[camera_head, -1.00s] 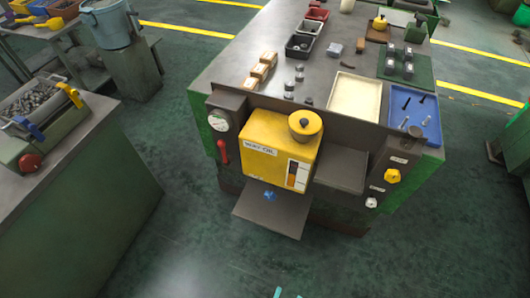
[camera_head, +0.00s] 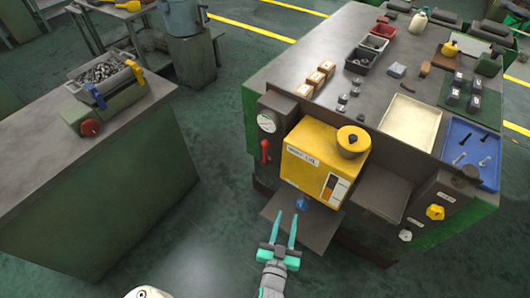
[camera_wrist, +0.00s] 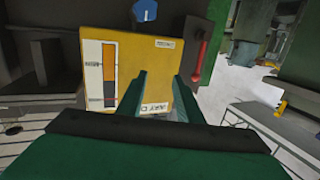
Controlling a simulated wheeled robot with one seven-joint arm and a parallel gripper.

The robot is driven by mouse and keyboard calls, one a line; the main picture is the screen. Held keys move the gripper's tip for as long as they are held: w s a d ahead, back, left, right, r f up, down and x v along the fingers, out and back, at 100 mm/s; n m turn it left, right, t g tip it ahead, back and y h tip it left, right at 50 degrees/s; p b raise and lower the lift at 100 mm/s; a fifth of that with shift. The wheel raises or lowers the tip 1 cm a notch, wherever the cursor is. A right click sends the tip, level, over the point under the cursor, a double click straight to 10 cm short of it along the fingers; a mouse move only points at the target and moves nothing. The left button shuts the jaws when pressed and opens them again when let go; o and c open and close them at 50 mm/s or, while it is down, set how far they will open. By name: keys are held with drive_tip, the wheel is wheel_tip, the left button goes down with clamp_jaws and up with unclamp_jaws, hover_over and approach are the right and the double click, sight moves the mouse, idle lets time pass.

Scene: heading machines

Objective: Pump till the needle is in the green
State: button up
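A round white dial gauge (camera_head: 267,123) sits on a dark housing at the left of the machine's front. Its needle and colour bands are too small to read. A red lever (camera_head: 265,150) hangs just below the gauge. It also shows in the wrist view (camera_wrist: 199,62), right of the fingers. The yellow way-oil box (camera_head: 316,160) stands right of the lever, with a level strip on its face. My gripper (camera_head: 284,213) is open and empty, below and in front of the box, apart from the lever. In the wrist view its fingers (camera_wrist: 160,75) point at the box.
A blue knob (camera_head: 302,203) is under the box, above a dark drip tray (camera_head: 290,235). A grey shelf (camera_head: 382,193) juts out right of the box. A green workbench (camera_head: 100,205) stands left, with clear floor between.

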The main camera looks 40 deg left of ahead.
sight(265, 148)
drive_tip(key=w+a+r+n+y, duration=0.1)
drive_tip(key=w+a, duration=0.4)
drive_tip(key=a, duration=0.2)
drive_tip(key=w+a+r+y, duration=0.1)
drive_tip(key=w+a, duration=0.5)
drive_tip(key=a, duration=0.1)
drive_tip(key=w+a+r+n+g+y, duration=0.1)
drive_tip(key=w+a, duration=0.5)
drive_tip(key=a, duration=0.2)
drive_tip(key=shift+w+n+y, duration=0.1)
drive_tip(key=shift+n+y, duration=0.2)
drive_tip(key=shift+y, duration=0.1)
clamp_jaws()
